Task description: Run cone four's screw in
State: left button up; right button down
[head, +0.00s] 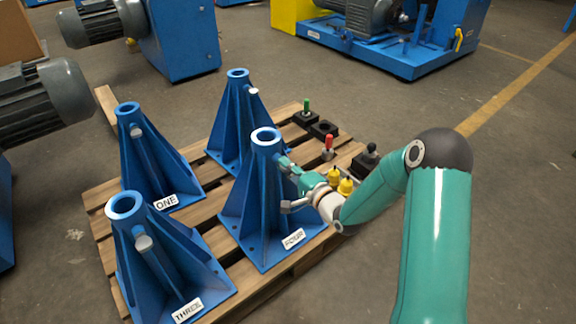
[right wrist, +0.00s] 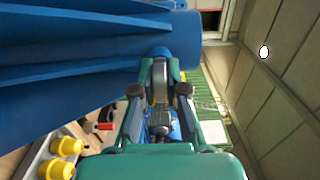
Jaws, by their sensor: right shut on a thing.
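Cone four (head: 260,210), a blue ribbed stand with a round collar on top and a FOUR label, stands upright on the pallet. My right gripper (head: 284,164) reaches it from the right, just below the collar. In the right wrist view my right gripper (right wrist: 160,80) is shut on the grey head of cone four's screw (right wrist: 160,72), against the blue collar. The fingers hide most of the screw, so its depth cannot be told. My left gripper is not in view.
Cone one (head: 150,160), cone three (head: 165,262) and another blue cone (head: 238,125) share the wooden pallet (head: 97,197). Two yellow pieces (head: 345,186), a red-topped piece (head: 328,143), a green-topped piece (head: 306,107) and a black knob (head: 370,150) stand on the pallet's right side, near my arm.

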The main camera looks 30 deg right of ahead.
jog(key=shift+s+d+f, duration=0.1)
jog(key=shift+d+f, duration=0.05)
jog(key=shift+f, duration=0.15)
jog(key=c, duration=1.3)
grip_release()
jog(key=shift+c, duration=0.2)
jog(key=shift+o, duration=0.7)
jog(key=shift+r, duration=0.15)
jog(key=s, duration=1.2)
jog(key=shift+d, duration=0.4)
jog(key=shift+w, duration=0.1)
